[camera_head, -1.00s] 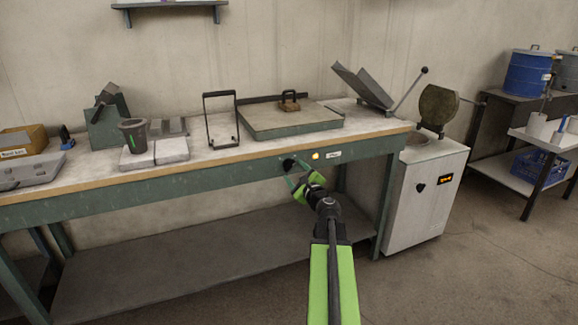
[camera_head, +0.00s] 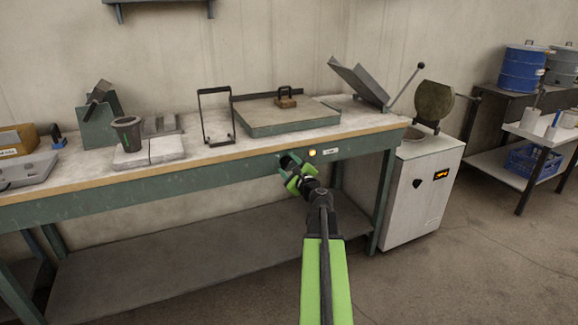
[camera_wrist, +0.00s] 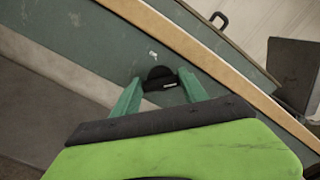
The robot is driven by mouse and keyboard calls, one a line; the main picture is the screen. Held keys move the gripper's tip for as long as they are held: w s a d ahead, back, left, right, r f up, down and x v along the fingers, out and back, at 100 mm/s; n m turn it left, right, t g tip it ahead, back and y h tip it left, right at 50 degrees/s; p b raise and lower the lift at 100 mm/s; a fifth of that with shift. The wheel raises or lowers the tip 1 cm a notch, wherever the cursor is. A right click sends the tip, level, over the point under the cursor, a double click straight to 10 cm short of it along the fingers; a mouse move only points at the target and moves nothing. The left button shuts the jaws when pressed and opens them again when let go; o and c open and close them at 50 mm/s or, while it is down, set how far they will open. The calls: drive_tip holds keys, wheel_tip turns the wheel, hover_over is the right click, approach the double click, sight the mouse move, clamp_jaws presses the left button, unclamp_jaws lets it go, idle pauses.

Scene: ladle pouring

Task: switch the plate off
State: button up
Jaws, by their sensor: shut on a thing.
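The plate (camera_head: 270,122) is a flat grey-green slab on the workbench, with a wooden-handled tool (camera_head: 287,97) on top. A small amber lamp (camera_head: 312,152) glows on the bench's front rail, beside a white label (camera_head: 331,151). In the wrist view the black round knob (camera_wrist: 159,74) on the rail sits between my green fingertips, with a pale mark on it.
A white cabinet (camera_head: 420,190) with a lit display stands to the right. The floor in front is clear.

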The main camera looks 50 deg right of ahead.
drive_tip(key=shift+n, duration=0.3)
drive_tip(key=n, duration=0.3)
drive_tip(key=shift+f, duration=0.15)
drive_tip(key=n, duration=0.5)
drive_tip(key=shift+a+f+n, duration=0.1)
drive_tip(key=shift+n, duration=0.3)
drive_tip(key=n, duration=0.4)
drive_tip(key=shift+f+n+b, duration=0.1)
drive_tip(key=shift+n+b, duration=0.2)
drive_tip(key=shift+s+n, duration=0.1)
drive_tip(key=shift+n, duration=1.8)
drive_tip(key=o, duration=1.1)
